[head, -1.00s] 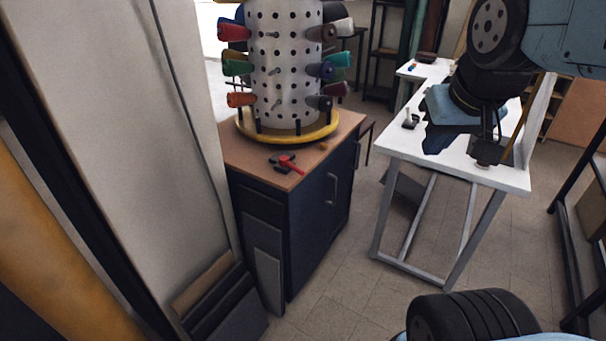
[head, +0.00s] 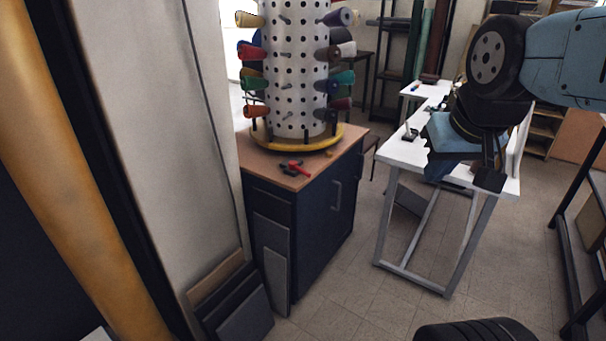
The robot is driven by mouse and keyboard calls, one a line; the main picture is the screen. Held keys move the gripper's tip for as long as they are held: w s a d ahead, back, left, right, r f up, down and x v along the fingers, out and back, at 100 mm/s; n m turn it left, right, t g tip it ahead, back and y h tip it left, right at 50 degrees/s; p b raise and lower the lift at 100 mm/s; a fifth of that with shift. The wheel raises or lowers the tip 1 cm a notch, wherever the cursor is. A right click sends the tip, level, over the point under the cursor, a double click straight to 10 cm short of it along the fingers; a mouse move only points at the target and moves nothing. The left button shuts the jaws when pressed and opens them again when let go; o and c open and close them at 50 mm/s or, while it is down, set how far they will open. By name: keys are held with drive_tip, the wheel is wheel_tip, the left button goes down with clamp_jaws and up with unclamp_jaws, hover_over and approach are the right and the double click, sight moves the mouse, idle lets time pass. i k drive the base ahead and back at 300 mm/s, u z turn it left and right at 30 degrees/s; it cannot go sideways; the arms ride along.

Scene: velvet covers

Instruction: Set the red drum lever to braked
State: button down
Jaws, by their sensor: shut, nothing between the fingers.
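The red drum lever (head: 296,166) sits on the front of the wooden cabinet top, with a dark base beside it. The white perforated drum (head: 297,70) stands behind it on a yellow ring (head: 300,146) and carries several coloured thread spools. The lever's exact setting is too small to tell. My gripper (head: 488,181) hangs at the right of the head view, over the near side of the white table and well to the right of the lever. It appears shut and empty.
The dark blue cabinet (head: 310,225) carries the drum. A pale panel or column (head: 160,130) stands close on the left, with boards (head: 235,300) leaning at its foot. The white table (head: 400,150) holds small items. Floor shows between cabinet and table.

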sight(293, 165)
drive_tip(key=u, duration=0.1)
drive_tip(key=i, duration=0.95)
drive_tip(key=z, duration=0.05)
